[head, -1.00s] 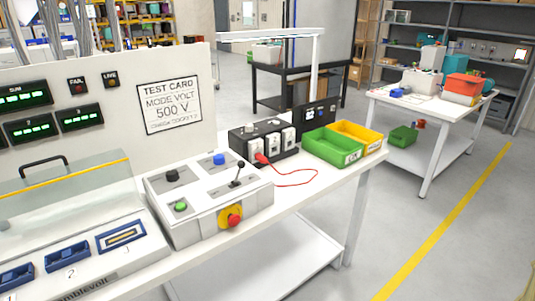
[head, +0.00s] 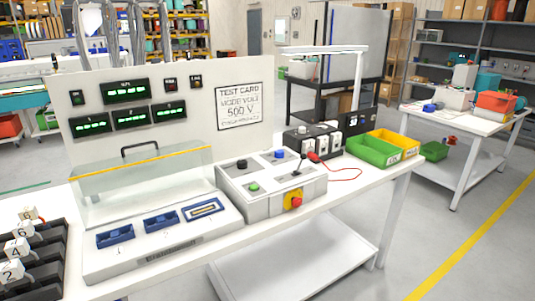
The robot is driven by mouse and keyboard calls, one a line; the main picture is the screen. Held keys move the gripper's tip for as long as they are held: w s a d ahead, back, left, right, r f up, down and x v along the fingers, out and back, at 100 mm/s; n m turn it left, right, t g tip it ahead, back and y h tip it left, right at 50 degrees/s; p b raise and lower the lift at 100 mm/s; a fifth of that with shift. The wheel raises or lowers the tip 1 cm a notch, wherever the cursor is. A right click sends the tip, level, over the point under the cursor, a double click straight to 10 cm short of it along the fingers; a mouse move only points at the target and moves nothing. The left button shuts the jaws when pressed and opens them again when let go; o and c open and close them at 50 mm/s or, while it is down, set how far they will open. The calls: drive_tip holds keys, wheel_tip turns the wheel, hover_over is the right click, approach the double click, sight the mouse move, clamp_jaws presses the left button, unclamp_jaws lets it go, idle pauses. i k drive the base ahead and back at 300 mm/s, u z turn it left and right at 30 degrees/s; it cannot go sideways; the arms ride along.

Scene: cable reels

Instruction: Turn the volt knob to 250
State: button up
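A grey control box (head: 290,203) stands on the white workbench in the head view. The test card (head: 239,106) behind reads "MODE VOLT 500 V". My gripper is not in view.
A clear-covered test fixture (head: 160,250) with blue sockets stands left of the control box. Numbered white blocks sit in a black rack (head: 45,262) at far left. A black socket unit with a red lead, a green bin (head: 373,151) and a yellow bin (head: 398,139) stand right.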

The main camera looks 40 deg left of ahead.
sight(279, 154)
drive_tip(key=u, duration=1.1)
